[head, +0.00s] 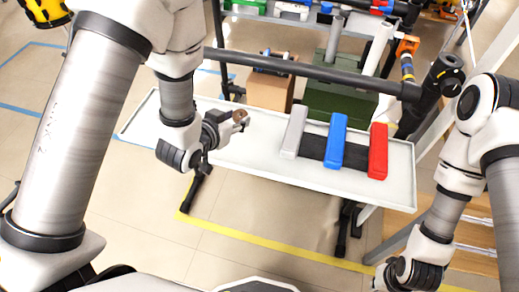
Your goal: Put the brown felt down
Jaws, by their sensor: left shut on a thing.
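My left gripper (241,121) is shut on the brown felt (239,115), which shows as a small brown piece between its fingertips. It holds the felt over the left half of the white tray (265,144). Most of the felt is hidden by the fingers, and its height above the tray is hard to tell. My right gripper (408,276) is low at the bottom right, away from the tray. Its fingertips are too unclear to tell whether it is open or shut.
On the tray's right half, a grey bar (294,131), a blue bar (336,141) and a red bar (378,151) stand apart, with dark pads (313,146) between them. A dark rail (300,69) runs behind. The tray's left half is largely clear.

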